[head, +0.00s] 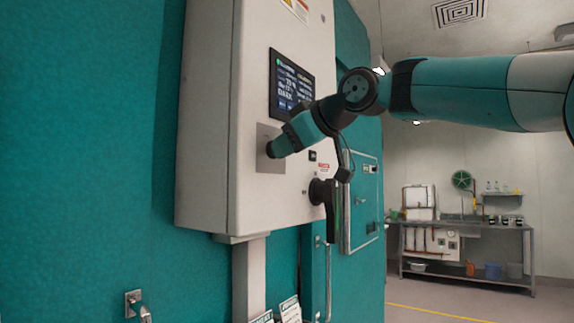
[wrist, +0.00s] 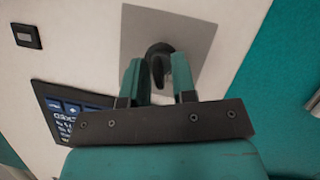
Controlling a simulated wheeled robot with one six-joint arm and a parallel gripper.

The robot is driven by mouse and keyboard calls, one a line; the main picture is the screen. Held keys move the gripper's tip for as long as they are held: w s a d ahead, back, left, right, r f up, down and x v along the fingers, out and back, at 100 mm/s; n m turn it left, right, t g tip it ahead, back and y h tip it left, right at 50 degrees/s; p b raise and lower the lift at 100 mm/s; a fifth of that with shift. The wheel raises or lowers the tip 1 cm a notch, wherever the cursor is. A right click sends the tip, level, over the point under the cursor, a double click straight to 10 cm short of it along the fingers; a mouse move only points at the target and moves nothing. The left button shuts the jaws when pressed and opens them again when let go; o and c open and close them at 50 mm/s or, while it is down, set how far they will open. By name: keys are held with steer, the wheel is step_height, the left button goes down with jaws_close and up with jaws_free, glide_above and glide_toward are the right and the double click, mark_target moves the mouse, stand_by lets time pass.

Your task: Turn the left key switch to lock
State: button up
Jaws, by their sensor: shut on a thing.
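The left key switch shows as a dark round knob (wrist: 158,48) on a grey square plate (wrist: 140,24) in the wrist view. In the head view the plate (head: 263,133) sits on the white control cabinet, below and left of the screen. My gripper (wrist: 158,68) has its two teal fingers on either side of the knob and is shut on it.
The white cabinet (head: 215,120) carries a lit screen (head: 291,84), a small black square fitting (head: 312,156) and a large black handle (head: 331,205) to the lower right. A teal wall surrounds it. A metal workbench (head: 470,228) stands far right.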

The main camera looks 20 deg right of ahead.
steer(key=shift+n+t+h+b, duration=0.35)
steer(key=shift+n+b, duration=0.25)
steer(key=shift+b, duration=0.35)
steer(key=o, duration=0.6)
steer(key=shift+s, duration=0.1)
steer(key=shift+p+v, duration=0.65)
steer(key=shift+v, duration=8.05)
steer(key=shift+f, duration=0.1)
